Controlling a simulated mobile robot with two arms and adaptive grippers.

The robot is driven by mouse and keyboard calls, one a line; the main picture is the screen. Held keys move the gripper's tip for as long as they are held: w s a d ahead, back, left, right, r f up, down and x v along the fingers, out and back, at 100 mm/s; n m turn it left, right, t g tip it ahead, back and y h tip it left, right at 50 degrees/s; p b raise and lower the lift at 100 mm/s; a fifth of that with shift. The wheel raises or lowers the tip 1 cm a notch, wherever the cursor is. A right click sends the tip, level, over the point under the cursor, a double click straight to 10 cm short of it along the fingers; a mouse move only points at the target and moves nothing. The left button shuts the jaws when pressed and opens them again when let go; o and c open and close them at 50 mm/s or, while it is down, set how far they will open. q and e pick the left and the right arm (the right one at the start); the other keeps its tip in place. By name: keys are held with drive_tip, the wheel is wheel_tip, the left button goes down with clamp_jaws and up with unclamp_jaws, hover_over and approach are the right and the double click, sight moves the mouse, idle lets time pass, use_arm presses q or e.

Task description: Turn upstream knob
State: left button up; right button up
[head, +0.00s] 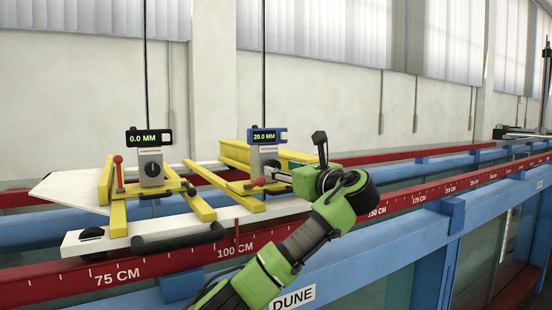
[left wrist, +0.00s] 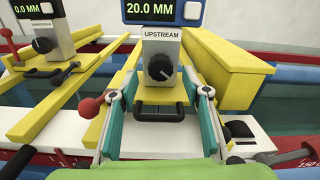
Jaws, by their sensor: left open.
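The upstream knob (left wrist: 158,67) is a black round dial with a pale pointer mark, on a grey block labelled UPSTREAM under a display (left wrist: 162,10) reading 20.0 MM. In the head view this blue-cased display (head: 266,136) is visible, but the knob cannot be made out behind my gripper. My left gripper (head: 278,172) reaches in from the right side of the gauge. In the left wrist view its open fingers (left wrist: 160,92) stand wide apart on either side of the block's lower part, with the knob centred between and beyond their tips. Nothing is held.
A second gauge (head: 150,160) reading 0.0 MM, with its own black knob, stands to the left. Yellow frames, a red ball-ended lever (left wrist: 90,107) and a black handle (left wrist: 158,112) lie close to the fingers. A yellow beam (left wrist: 225,70) is at right. Red scaled rails run along the flume.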

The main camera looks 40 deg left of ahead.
sight(276, 167)
use_arm(q)
drive_tip(key=p+x, duration=0.1)
drive_tip(key=x, duration=0.1)
drive_tip(key=shift+w+a+r, duration=0.1)
drive_tip(key=shift+a+r, duration=0.05)
drive_tip(key=shift+a, duration=0.2)
drive_tip(key=shift+w+a, duration=0.35)
drive_tip(key=shift+a, duration=0.2)
use_arm(e)
drive_tip(key=shift+r, duration=1.05)
use_arm(q)
drive_tip(key=c, duration=1.1)
use_arm(e)
drive_tip(key=shift+f, duration=0.15)
